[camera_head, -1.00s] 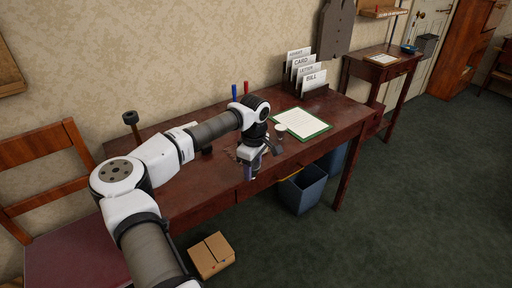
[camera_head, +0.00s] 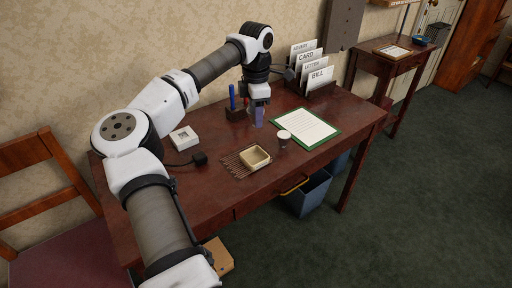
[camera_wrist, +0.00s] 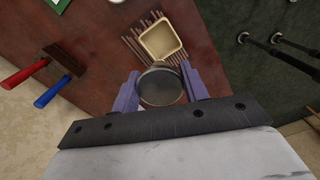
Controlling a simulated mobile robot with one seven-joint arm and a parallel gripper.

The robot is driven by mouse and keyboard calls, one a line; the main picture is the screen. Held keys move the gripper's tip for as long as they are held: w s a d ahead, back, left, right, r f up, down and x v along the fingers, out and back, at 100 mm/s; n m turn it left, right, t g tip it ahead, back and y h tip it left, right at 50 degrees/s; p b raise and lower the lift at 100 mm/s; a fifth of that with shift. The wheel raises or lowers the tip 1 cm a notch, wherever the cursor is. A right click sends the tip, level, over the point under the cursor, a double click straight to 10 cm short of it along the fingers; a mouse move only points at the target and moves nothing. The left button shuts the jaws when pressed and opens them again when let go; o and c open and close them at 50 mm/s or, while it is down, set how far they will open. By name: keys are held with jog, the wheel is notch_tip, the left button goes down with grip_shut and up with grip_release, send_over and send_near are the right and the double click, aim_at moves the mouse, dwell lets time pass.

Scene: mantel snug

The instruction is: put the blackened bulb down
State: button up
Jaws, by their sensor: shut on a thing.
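My gripper (camera_head: 260,115) is over the back part of the dark red desk (camera_head: 215,195), just right of the pen holder. In the wrist view its purple fingers (camera_wrist: 160,88) are shut on the blackened bulb (camera_wrist: 160,87), which shows as a round, dark grey glassy end between them. In the head view I cannot make out the bulb at the fingers. A cream square dish (camera_head: 247,163) sits on a slatted brown mat (camera_head: 231,167), nearer the desk's front; the dish also shows in the wrist view (camera_wrist: 146,43), beyond the bulb.
A pen holder (camera_head: 236,114) with upright pens stands close left of my gripper. A white-topped small object (camera_head: 284,135) and a green-edged clipboard (camera_head: 328,137) lie to the right, a letter rack (camera_head: 320,92) behind. A white box (camera_head: 183,145) and black corded piece (camera_head: 200,159) are left.

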notch_tip(320, 180, down, 13)
jog(key=shift+f+p, duration=0.15)
jog(key=shift+p, duration=0.7)
jog(key=shift+s+f+b, duration=0.1)
jog(key=shift+f+b, duration=0.35)
jog(key=shift+f, duration=0.1)
jog(key=o, duration=1.3)
jog(key=shift+s+f, duration=0.1)
jog(key=r, duration=1.3)
jog(key=shift+w+r+b, duration=0.2)
jog(key=shift+r+b, duration=0.05)
jog(key=shift+b, duration=0.15)
